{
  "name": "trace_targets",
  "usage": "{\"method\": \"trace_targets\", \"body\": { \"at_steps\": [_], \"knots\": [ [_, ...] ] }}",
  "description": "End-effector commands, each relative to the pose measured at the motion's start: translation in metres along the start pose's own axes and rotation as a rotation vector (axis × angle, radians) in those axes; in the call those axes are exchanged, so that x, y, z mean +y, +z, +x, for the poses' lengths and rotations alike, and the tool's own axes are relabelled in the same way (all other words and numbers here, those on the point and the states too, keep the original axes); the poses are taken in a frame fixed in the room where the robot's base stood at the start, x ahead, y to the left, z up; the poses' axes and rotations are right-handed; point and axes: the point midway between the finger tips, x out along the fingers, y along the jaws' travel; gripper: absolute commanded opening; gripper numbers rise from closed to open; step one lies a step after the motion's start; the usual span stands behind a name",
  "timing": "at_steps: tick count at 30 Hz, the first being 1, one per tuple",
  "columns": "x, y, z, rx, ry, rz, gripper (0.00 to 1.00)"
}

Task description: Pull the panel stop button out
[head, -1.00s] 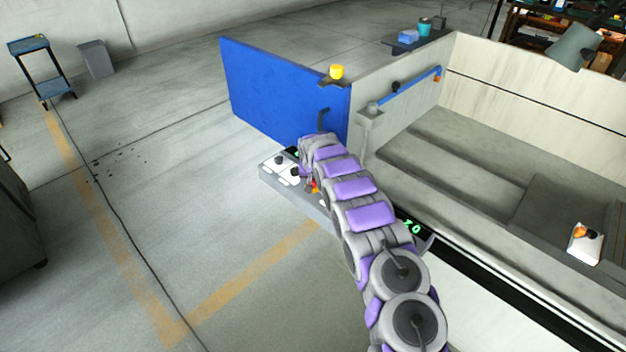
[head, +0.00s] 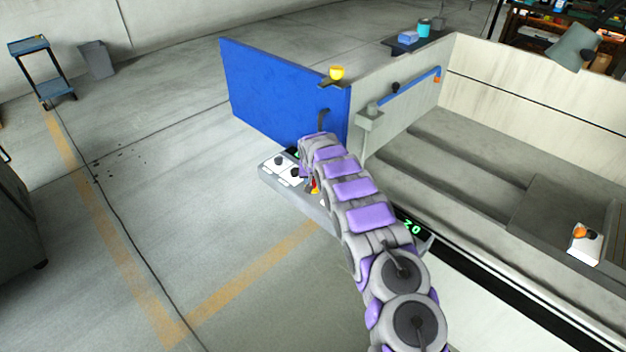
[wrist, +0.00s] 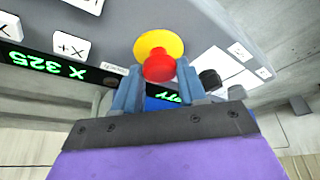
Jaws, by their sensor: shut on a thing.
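The panel stop button (wrist: 159,67) is a red knob on a yellow round base (wrist: 158,43), seen in the wrist view. My gripper (wrist: 157,84) has its two blue-grey fingers on either side of the red knob, shut on it. The control panel (wrist: 215,22) is grey with white keys and a green readout. In the head view the panel (head: 318,211) lies under my arm, and only a little red and yellow of the button (head: 314,186) shows beside the arm. My fingertips are hidden there.
A dark knob (wrist: 209,79) stands right of the button in the wrist view. In the head view a blue panel wall (head: 285,90) rises behind the control panel. The machine's trough (head: 450,165) lies to the right. The floor at left is open.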

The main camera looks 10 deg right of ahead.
Motion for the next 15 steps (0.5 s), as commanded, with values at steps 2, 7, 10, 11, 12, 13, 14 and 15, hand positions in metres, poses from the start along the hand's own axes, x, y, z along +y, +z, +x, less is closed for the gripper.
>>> {"method": "trace_targets", "body": {
  "at_steps": [2,7,10,11,12,13,14,15],
  "knots": [
    [-0.001,0.000,0.000,0.000,-0.001,-0.001,0.00],
    [-0.001,-0.002,-0.005,0.001,-0.001,-0.001,0.00],
    [-0.002,-0.005,-0.013,0.002,-0.001,-0.001,0.00],
    [-0.002,-0.006,-0.014,0.002,-0.001,-0.001,0.00],
    [-0.001,-0.006,-0.014,0.003,-0.001,-0.001,0.00],
    [-0.001,-0.006,-0.014,0.003,-0.001,-0.001,0.00],
    [-0.001,-0.006,-0.013,0.004,-0.001,-0.001,0.00],
    [-0.001,-0.006,-0.013,0.005,-0.001,-0.001,0.00]
  ]
}}
